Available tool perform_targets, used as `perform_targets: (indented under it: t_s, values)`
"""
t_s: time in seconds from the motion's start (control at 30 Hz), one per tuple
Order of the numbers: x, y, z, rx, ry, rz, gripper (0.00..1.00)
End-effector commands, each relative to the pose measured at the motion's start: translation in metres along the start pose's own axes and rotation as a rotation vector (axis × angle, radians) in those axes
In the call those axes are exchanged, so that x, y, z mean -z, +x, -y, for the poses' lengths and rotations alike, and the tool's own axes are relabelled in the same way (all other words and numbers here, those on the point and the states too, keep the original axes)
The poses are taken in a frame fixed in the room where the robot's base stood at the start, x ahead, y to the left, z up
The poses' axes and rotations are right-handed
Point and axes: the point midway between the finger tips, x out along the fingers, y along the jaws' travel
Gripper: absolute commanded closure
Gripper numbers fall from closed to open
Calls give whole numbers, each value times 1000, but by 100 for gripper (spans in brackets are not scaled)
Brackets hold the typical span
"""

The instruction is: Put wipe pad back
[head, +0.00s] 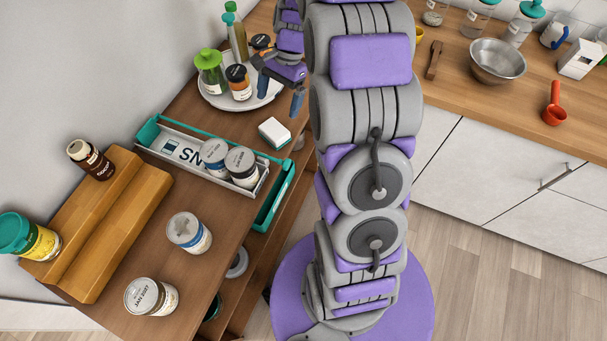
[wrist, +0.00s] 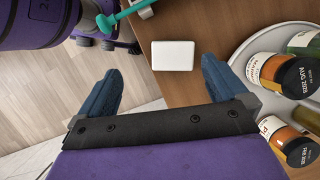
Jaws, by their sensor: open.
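The wipe pad appears to be the small white block (head: 274,132) with a grey side, lying on the wooden shelf between the teal-railed tray and the round turntable. In the wrist view it shows as a white rectangle (wrist: 173,55) on the wood, beyond and between my fingertips. My gripper (head: 281,97) is open and empty, behind the pad and beside the turntable in the head view. Its two blue fingers also show in the wrist view (wrist: 160,76), spread apart and not touching the pad.
The white turntable (head: 215,98) holds bottles and jars close to my gripper. A grey tray (head: 176,153) with two lidded jars sits inside a teal rail (head: 273,206). More jars and a stepped wooden riser (head: 110,225) stand nearer. A counter (head: 455,75) with a metal bowl is at right.

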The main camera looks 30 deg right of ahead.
Motion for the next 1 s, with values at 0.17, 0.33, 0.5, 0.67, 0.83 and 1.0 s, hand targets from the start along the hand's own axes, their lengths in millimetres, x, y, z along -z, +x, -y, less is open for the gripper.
perform_targets:
  t_s: [0.17,0.33,0.5,0.67,0.83,1.0]
  values:
    - [-56,-16,-22,-41,-183,-37,0]
    - [-101,-23,-50,-85,-353,-64,0]
    - [-142,-27,-84,-130,-522,-90,0]
    - [-175,-27,-120,-175,-680,-112,0]
    - [-202,-22,-161,-225,-845,-131,0]
    - [-222,-15,-203,-274,-1004,-149,0]
